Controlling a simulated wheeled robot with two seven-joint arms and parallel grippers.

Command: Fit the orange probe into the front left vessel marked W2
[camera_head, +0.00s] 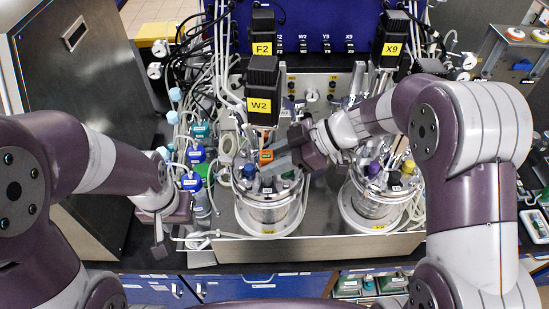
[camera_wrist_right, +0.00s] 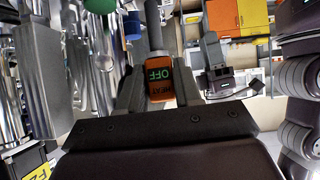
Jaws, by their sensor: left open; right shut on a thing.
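The orange probe (camera_head: 266,156) has an orange head and, in the right wrist view (camera_wrist_right: 159,76), a small display reading HEAT OFF and a grey shaft. My right gripper (camera_head: 280,160) is shut on its head, above the lid of the front left vessel (camera_head: 268,212). This glass vessel stands under a black motor (camera_head: 262,80) with a yellow W2 label. The probe's lower end is hidden in the head view, so I cannot tell whether it is in a port. My left gripper (camera_head: 160,228) is open and empty, left of the vessel.
A second vessel (camera_head: 376,207) stands to the right, with purple and yellow caps. Blue and teal capped bottles (camera_head: 193,155) and tubing crowd the left side. The lid carries a blue cap (camera_head: 249,171). A grey cabinet (camera_head: 75,85) stands at the left.

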